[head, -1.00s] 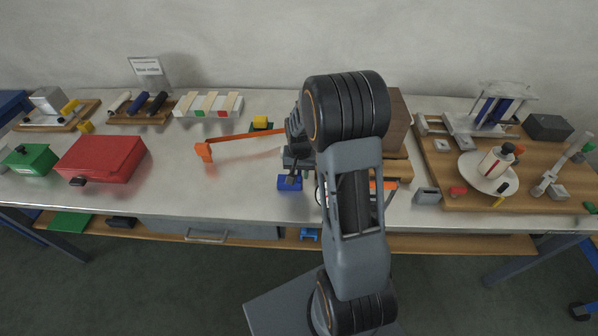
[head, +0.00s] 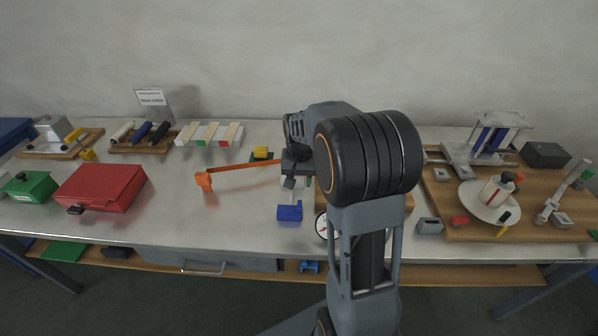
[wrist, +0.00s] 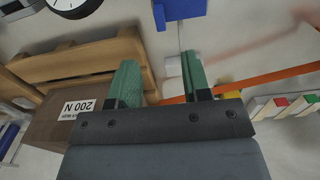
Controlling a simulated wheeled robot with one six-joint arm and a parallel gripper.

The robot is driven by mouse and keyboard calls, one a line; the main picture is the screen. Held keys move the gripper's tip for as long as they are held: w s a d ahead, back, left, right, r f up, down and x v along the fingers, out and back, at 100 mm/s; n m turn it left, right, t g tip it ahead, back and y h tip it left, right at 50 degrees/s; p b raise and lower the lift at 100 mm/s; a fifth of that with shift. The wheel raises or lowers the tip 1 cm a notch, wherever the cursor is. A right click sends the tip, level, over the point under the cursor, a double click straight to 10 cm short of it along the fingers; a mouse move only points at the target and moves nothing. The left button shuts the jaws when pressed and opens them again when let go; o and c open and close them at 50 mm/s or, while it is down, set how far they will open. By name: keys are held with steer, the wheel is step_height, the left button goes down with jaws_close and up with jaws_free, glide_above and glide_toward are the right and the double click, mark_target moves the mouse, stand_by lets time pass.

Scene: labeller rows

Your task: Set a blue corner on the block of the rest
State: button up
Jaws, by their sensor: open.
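A blue corner piece (head: 290,211) sits on the grey table top in front of my gripper, and its blue face also shows at the top of the wrist view (wrist: 183,10). My gripper (head: 289,183) is just behind and above it, apart from it. In the wrist view its two green fingers (wrist: 158,60) are open, and I see nothing held between them. A second small blue piece (head: 310,266) is on the lower shelf. I cannot tell which part is the block of the rest; my arm hides much of the wooden stand (wrist: 75,58).
An orange bar (head: 240,167) runs behind my gripper to an orange end piece (head: 204,181). A yellow block (head: 261,152) stands behind it. A dial gauge (head: 322,226) is close on the right. A brown box (wrist: 50,125) marked 200 N is by the stand. The table left of the blue piece is clear.

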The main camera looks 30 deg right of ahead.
steer(key=shift+r, duration=1.7)
steer(key=s+a+r+n+t, duration=0.2)
steer(key=s+a, duration=0.3)
steer(key=s, duration=0.3)
steer(key=s+a+r+n+t, duration=0.1)
steer(key=s+a+n, duration=0.2)
steer(key=s, duration=0.5)
steer(key=shift+a+r+n+t, duration=0.35)
steer(key=shift+a+n+t, duration=0.05)
steer(key=shift+a, duration=0.45)
